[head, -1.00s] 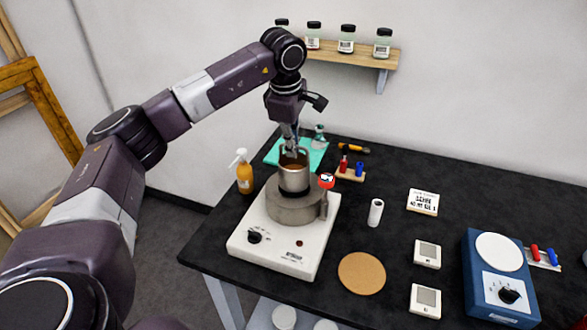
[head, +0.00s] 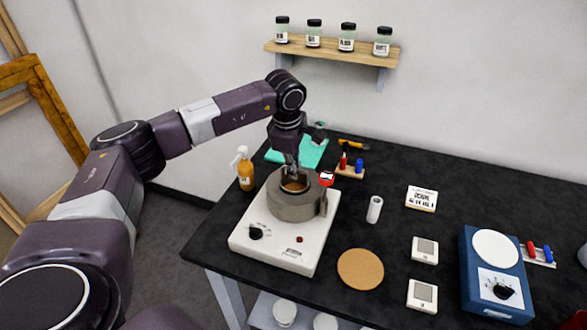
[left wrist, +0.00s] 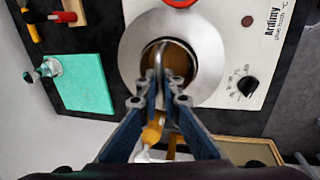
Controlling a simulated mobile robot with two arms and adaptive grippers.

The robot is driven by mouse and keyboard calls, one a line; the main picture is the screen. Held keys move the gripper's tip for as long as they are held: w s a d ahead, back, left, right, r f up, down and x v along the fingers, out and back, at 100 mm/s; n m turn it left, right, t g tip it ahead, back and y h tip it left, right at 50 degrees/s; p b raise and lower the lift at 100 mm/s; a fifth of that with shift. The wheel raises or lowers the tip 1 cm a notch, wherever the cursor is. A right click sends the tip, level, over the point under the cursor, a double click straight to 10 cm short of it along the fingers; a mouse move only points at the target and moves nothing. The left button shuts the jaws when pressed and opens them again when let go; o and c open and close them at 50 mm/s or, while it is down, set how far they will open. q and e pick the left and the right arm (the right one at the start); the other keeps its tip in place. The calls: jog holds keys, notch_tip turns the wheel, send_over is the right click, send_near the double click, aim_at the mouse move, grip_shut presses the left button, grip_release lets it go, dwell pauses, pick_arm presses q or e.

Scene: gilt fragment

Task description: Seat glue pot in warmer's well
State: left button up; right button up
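The steel glue pot (head: 295,188) sits down inside the well of the warmer (head: 281,245), a white box with a grey collar (head: 295,210). Only its top and amber contents show above the collar; the bottom is hidden. In the left wrist view the pot (left wrist: 180,62) lies within the round collar (left wrist: 207,38). My left gripper (head: 291,168) is over the pot's far side, pointing down. In the left wrist view its fingers (left wrist: 160,98) are close on either side of the pot's thin metal handle and look shut on it. My right gripper is not in view.
A red-topped gauge (head: 327,179) stands at the collar's right. An amber spray bottle (head: 245,172) is left of the warmer. A white cylinder (head: 374,210), cork disc (head: 360,269) and blue hotplate (head: 497,275) are to the right. Black table is bare between them.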

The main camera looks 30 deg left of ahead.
pick_arm(q)
jog(key=o, duration=0.4)
jog(key=shift+o, duration=0.2)
jog(key=shift+r, duration=0.5)
jog(key=b+v, duration=0.3)
jog(key=v, duration=0.8)
jog(key=shift+r, duration=0.2)
jog(key=shift+s+f, duration=0.1)
